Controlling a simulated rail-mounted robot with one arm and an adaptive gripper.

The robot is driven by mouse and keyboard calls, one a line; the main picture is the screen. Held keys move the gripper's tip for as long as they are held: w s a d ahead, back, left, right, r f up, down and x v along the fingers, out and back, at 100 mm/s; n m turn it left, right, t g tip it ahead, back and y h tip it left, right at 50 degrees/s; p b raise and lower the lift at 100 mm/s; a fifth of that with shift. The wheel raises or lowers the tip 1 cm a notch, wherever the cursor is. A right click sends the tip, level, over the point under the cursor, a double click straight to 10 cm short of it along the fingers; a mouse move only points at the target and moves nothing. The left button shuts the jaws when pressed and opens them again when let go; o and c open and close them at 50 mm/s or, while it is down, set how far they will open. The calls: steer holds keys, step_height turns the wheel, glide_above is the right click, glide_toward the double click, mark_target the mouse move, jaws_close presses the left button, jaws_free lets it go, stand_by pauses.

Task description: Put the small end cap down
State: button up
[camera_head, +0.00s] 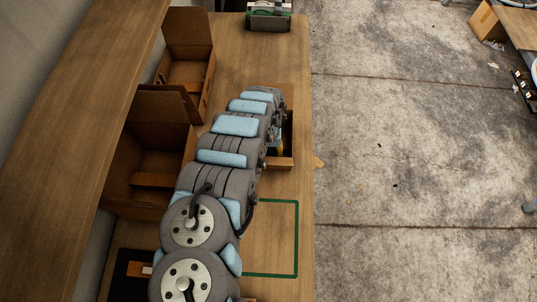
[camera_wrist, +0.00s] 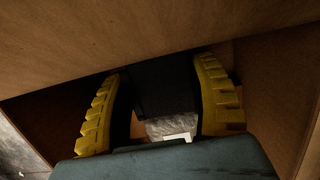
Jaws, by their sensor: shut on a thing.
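In the wrist view the two yellow ribbed fingers of my gripper (camera_wrist: 160,88) stand either side of a dark, flat-faced piece (camera_wrist: 166,88). My gripper is shut on this piece, which I take to be the small end cap; shadow hides its full shape. A pale grey patch (camera_wrist: 172,128) shows between the fingers nearer the palm. The end cap cannot be seen there.
Brown wooden walls (camera_wrist: 276,85) close around the gripper in the wrist view. Two open cardboard boxes (camera_head: 148,150) (camera_head: 187,72) stand left of the arm. A green outlined rectangle (camera_head: 297,238) marks the near bench top. A green-and-grey item (camera_head: 268,20) sits at the far end.

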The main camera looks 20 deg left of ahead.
mark_target(269, 149)
steer(key=shift+f, duration=0.35)
steer(key=o, duration=1.2)
steer(key=shift+f, duration=0.1)
steer(key=shift+w+a+r+p, duration=0.1)
steer(key=shift+w+r+p, duration=0.15)
steer(key=shift+r, duration=1.75)
steer(key=shift+w+a+r+p, duration=0.1)
steer(key=shift+w+r, duration=0.2)
steer(key=shift+r, duration=1.75)
steer(key=shift+w+a+r+p, duration=0.1)
steer(key=shift+w+r+p, duration=0.15)
steer(key=shift+r, duration=1.75)
